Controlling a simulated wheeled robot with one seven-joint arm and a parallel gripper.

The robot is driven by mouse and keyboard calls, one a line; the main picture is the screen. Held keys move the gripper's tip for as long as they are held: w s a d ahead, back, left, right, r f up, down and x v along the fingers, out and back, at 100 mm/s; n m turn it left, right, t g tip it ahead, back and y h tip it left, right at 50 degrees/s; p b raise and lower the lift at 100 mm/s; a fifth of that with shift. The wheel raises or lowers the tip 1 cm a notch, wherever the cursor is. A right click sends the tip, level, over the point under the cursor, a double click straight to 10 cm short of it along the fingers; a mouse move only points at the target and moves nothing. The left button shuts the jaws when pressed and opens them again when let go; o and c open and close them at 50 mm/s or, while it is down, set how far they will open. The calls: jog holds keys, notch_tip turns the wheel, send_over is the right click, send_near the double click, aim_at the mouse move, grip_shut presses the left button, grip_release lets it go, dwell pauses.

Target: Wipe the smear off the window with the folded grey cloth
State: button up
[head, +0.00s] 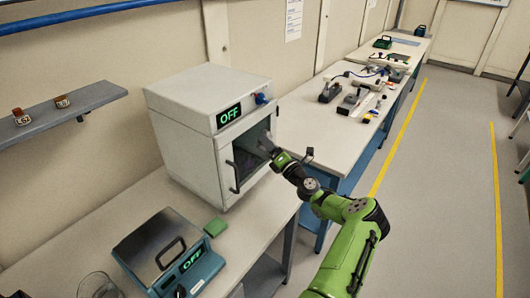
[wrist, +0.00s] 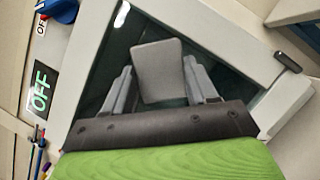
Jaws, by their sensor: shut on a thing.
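The window (head: 250,150) is the dark glass in the door of a white cabinet. In the wrist view the dark glass (wrist: 105,62) fills the area behind my fingers, inside a pale frame. My gripper (head: 268,147) is in front of the window in the head view. In the wrist view my gripper (wrist: 162,88) is shut on the folded grey cloth (wrist: 158,65), a flat grey pad between the two fingers. The cloth is close to the glass; I cannot tell whether it touches. I cannot make out the smear; the cloth and gripper cover part of the glass.
The white cabinet (head: 190,110) shows OFF and has a dark door handle (head: 233,177). A teal device (head: 160,250), a green block (head: 215,227) and a glass beaker (head: 98,286) are nearby. A long bench (head: 300,125) holds several tools. The floor (head: 440,190) at right is clear.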

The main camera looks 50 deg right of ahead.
jog(key=shift+d, duration=0.7)
jog(key=shift+s+d+p, duration=0.2)
jog(key=shift+s+p, duration=0.4)
jog(key=shift+s, duration=2.35)
jog(key=shift+s+f, duration=0.1)
jog(key=s, duration=0.2)
jog(key=shift+s+d+p, duration=0.15)
jog(key=shift+s+p, duration=0.2)
